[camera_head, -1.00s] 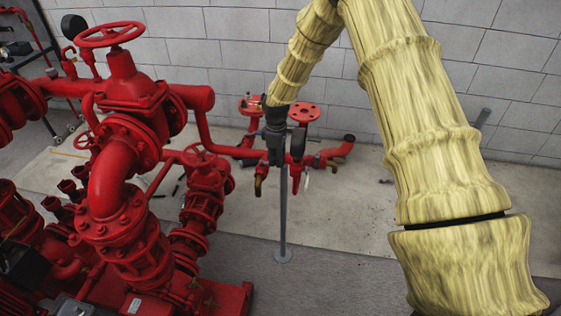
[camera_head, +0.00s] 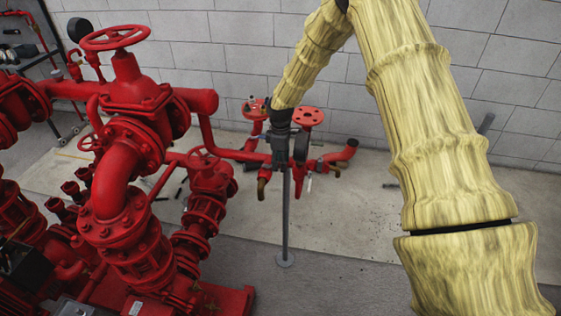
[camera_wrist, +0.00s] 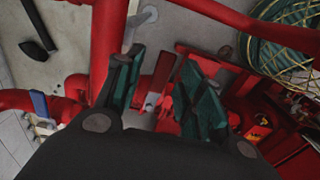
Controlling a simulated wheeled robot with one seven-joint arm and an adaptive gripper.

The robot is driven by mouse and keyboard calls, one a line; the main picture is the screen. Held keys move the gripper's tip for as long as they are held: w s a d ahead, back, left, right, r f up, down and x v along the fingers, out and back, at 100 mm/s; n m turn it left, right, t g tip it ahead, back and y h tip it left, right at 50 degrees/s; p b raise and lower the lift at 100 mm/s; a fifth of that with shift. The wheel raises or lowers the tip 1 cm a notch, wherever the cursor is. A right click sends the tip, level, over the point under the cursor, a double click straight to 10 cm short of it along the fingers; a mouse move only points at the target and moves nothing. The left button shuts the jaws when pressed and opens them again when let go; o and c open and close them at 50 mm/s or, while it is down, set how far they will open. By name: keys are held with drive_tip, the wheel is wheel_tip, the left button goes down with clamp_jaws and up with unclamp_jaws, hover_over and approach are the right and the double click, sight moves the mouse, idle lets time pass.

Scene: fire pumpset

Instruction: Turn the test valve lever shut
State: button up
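My gripper (camera_head: 290,152) is at the red test pipework (camera_head: 325,160) near the wall, above a grey post. In the wrist view its two dark green finger pads (camera_wrist: 163,66) stand apart. A narrow dark red lever-like bar (camera_wrist: 163,74) shows in the gap between them, with a small grey piece near its lower end. I cannot tell whether either pad touches it. In the head view my gripper covers most of the valve there, so the lever's angle cannot be read. A brass outlet (camera_head: 262,188) hangs just left of the gripper.
Large red pumps and valves with a handwheel (camera_head: 114,38) fill the left side. A grey post (camera_head: 286,225) stands on the floor beneath the gripper. A block wall (camera_head: 245,65) is behind. A green coiled hose or wire (camera_wrist: 285,42) and a blue handle (camera_wrist: 39,104) show in the wrist view.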

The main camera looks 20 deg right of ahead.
wheel_tip(320, 180, up, 12)
idle(0.8)
idle(0.3)
